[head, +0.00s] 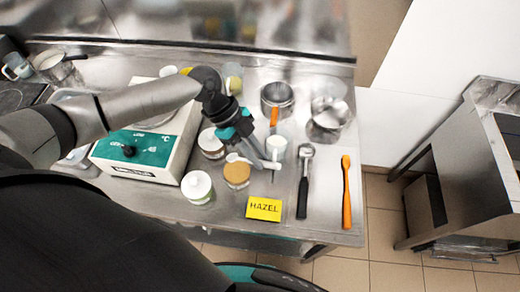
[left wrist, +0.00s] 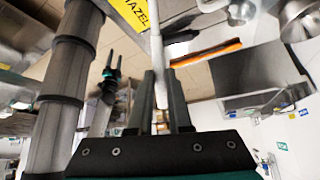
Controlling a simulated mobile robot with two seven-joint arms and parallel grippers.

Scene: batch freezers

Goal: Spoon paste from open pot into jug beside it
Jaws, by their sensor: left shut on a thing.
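An open pot of tan paste (head: 237,175) stands on the steel table. My left gripper (head: 268,160) is just to its right, shut on a white spoon (head: 273,166). In the left wrist view the fingers (left wrist: 161,100) close on the spoon's white handle (left wrist: 157,50). A small whitish vessel (head: 277,145), seemingly the jug, stands right of the pot, partly behind the gripper. My right gripper (left wrist: 112,65) shows small in the left wrist view; its opening is unclear.
A yellow HAZEL card (head: 264,208) lies in front. White-lidded pots (head: 197,186) and a green-panelled machine (head: 143,148) stand left. A black-handled scoop (head: 304,180), an orange spatula (head: 346,190) and steel pans (head: 328,115) are right. Bare table lies between the tools.

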